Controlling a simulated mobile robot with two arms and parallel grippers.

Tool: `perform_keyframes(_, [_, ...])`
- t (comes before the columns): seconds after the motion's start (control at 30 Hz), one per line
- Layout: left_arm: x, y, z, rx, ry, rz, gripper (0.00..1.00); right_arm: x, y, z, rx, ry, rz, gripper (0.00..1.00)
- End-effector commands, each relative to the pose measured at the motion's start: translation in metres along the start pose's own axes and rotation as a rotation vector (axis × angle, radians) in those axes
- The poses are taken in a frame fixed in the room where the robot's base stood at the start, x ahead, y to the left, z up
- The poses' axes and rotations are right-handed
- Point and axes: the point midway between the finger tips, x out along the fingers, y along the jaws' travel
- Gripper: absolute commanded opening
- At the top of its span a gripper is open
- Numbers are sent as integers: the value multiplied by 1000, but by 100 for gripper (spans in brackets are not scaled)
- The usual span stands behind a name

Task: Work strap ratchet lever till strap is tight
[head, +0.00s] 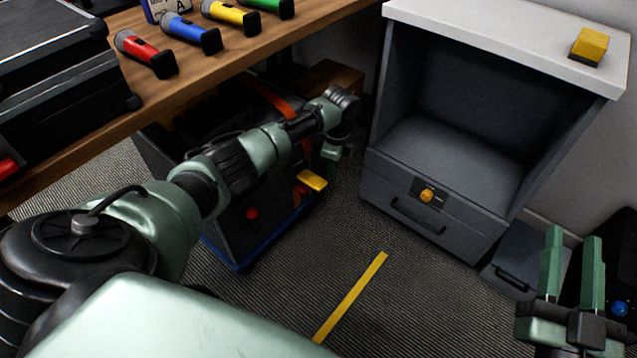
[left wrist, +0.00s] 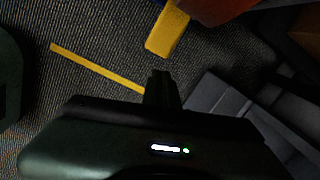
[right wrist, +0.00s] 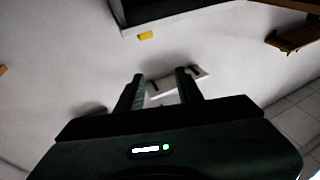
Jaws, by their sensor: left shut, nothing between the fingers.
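The ratchet lever is a yellow handle (head: 313,181) sticking out from the side of a dark case under the bench; it also shows at the top of the left wrist view (left wrist: 167,32). An orange strap (head: 275,98) runs over the case and down its side to the lever. My left gripper (head: 331,154) points down just above and right of the lever. Its fingers (left wrist: 162,88) are shut and empty, with a visible gap to the lever in the left wrist view. My right gripper (head: 571,265) is open and empty at the lower right, far from the strap.
A grey cabinet (head: 435,185) with an open compartment stands right of the case, close to my left gripper. The wooden bench (head: 215,62) overhangs the case and holds several torches. A yellow floor line (head: 350,297) crosses the clear carpet in front.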

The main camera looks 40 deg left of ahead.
Motion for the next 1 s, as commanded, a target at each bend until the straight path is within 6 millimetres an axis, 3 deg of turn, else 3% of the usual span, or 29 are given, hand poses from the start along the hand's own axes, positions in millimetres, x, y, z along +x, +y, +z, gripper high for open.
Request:
perform_keyframes(0.03, [-6, -3, 12, -4, -16, 23, 0, 0, 0, 0, 0, 0, 0, 36])
perform_keyframes(0.17, [-13, -3, 26, -4, -31, 60, 0, 0, 0, 0, 0, 0, 0, 36])
perform_keyframes(0.6, [-12, -2, 27, -3, -32, 62, 0, 0, 0, -3, 1, 19, -1, 36])
perform_keyframes(0.77, [-8, -2, 27, -4, -32, 62, 0, 0, -2, -17, 4, 101, -5, 36])
perform_keyframes(1.0, [-1, -2, 27, -4, -32, 61, 0, -7, -7, -52, 11, 292, -15, 36])
